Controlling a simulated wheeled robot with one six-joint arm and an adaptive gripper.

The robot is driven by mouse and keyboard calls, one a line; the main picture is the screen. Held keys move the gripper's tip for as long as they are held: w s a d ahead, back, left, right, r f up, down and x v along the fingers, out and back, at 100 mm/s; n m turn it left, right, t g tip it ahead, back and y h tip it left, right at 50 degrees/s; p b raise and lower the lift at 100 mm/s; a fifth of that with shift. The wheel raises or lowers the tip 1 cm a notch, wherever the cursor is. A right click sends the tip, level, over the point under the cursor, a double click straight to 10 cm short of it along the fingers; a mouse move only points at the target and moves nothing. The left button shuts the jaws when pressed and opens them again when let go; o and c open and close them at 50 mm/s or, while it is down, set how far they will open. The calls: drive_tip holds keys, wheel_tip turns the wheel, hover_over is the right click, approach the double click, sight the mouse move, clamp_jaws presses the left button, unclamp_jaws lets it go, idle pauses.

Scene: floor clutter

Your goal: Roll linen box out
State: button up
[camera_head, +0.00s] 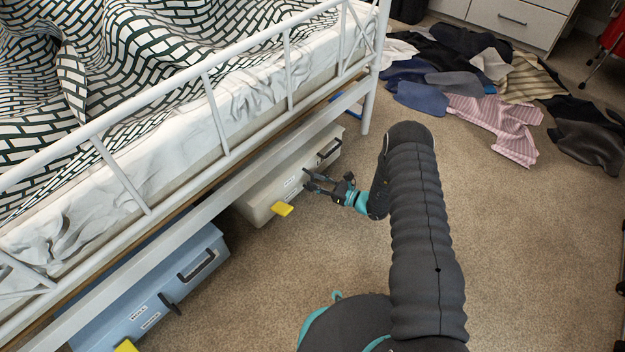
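A cream-white storage box (262,203) sits under the bed, its front facing the open floor. It has a dark handle (329,153), small labels and a yellow tab at its lower edge. A light blue box (205,245) stands nearer, also under the bed, with dark handles and labels. The labels are too small to read, so I cannot tell from them which box holds linen. My gripper (308,181) is at the front of the cream box, with its fingers apart and pointing at it. I cannot tell whether the fingers touch the box.
The metal bed frame (212,113) and its rail overhang both boxes. A bed post (369,85) stands beyond the cream box. Clothes (494,112) lie heaped on the carpet at the back right. The carpet (530,240) to the right of my arm is clear.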

drive_tip(key=shift+x, duration=1.05)
clamp_jaws()
drive_tip(key=shift+d, duration=0.1)
